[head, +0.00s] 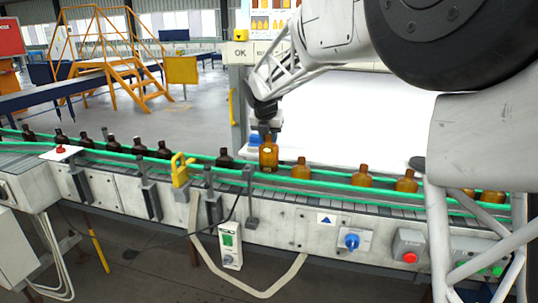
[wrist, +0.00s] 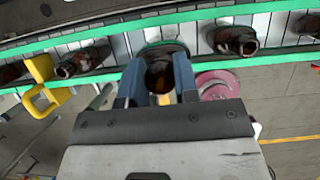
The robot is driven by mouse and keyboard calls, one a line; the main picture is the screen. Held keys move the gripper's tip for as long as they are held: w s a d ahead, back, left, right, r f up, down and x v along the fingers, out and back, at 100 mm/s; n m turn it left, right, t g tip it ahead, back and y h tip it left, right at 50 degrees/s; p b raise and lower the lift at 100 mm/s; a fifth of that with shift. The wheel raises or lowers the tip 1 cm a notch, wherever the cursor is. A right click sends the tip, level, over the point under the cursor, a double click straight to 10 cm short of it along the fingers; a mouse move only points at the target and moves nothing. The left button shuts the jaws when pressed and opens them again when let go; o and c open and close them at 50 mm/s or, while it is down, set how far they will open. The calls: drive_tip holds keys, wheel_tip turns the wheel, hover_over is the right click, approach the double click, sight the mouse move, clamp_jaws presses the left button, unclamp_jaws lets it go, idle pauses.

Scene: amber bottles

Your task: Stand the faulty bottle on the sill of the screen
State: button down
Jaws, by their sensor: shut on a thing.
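My gripper (head: 263,132) is shut on an amber bottle (head: 268,156), gripping it around the upper part. The bottle is upright in front of the left part of the bright white screen (head: 360,125), at the far green rail of the conveyor. I cannot tell whether its base touches anything. In the wrist view, the bottle's dark mouth (wrist: 160,72) shows between the two blue fingers of my gripper (wrist: 158,85). The sill at the foot of the screen is partly hidden behind the bottles and rail. No fault on the held bottle can be made out.
Amber bottles (head: 302,169) stand on the conveyor to the right; dark-looking bottles (head: 225,158) stand to the left. Green rails (head: 330,183) run along the belt. A yellow clamp-like fitting (head: 180,169) rises at the near edge. A pink disc (wrist: 217,85) shows beside my gripper.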

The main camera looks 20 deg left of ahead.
sight(269, 154)
drive_tip(key=shift+f, duration=1.25)
drive_tip(key=shift+f, duration=2.25)
drive_tip(key=c, duration=0.9)
unclamp_jaws()
drive_tip(key=shift+o, duration=0.2)
drive_tip(key=shift+v, duration=3.9)
